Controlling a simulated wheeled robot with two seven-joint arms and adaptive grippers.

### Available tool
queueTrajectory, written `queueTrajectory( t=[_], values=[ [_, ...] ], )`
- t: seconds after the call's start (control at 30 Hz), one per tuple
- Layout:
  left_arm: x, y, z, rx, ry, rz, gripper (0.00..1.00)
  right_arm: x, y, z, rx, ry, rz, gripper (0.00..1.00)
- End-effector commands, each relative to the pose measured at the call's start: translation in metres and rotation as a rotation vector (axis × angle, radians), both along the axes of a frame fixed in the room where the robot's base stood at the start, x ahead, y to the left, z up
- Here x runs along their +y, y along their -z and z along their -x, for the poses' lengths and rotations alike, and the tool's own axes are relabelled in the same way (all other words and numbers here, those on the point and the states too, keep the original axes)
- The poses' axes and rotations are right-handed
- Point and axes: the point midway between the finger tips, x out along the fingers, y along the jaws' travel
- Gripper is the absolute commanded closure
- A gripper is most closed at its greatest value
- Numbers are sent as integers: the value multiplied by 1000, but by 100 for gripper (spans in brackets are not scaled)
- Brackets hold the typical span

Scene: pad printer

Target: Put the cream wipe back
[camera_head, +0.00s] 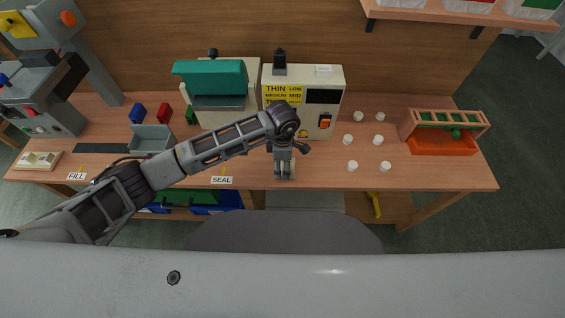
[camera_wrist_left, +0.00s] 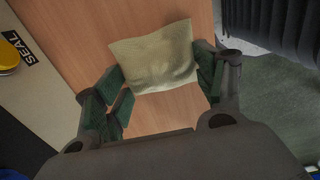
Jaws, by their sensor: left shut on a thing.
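The cream wipe (camera_wrist_left: 155,58) is a flat, textured square cloth in the left wrist view. My left gripper (camera_wrist_left: 163,88) is shut on it, with a dark green-padded finger at each side of the cloth. Bare wooden table shows around the wipe; I cannot tell whether it touches the table. In the head view my left gripper (camera_head: 284,173) points down near the table's front edge, right of the SEAL label (camera_head: 222,180). The wipe is mostly hidden there. My right gripper is in neither view.
A teal-topped machine (camera_head: 212,76) and a cream control box (camera_head: 330,88) stand behind the gripper. A grey bin (camera_head: 150,140) and coloured blocks are at left.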

Motion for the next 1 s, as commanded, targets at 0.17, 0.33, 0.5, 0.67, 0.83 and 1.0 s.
queueTrajectory(
  t=[0.17, 0.33, 0.5, 0.67, 0.83, 1.0],
  values=[
    [0, 3, 0, 0, 0, 0, 52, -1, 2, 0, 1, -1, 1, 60],
    [0, 5, 0, 0, 0, 0, 52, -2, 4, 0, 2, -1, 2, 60],
    [0, 7, 0, 0, 0, 0, 52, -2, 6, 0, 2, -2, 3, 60],
    [0, 9, 0, 0, 0, 0, 52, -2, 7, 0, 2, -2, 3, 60],
    [0, 9, 0, 0, 0, 0, 20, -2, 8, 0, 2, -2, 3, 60],
    [0, 9, 0, 0, 0, 0, 5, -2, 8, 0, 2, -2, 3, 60]
  ],
)
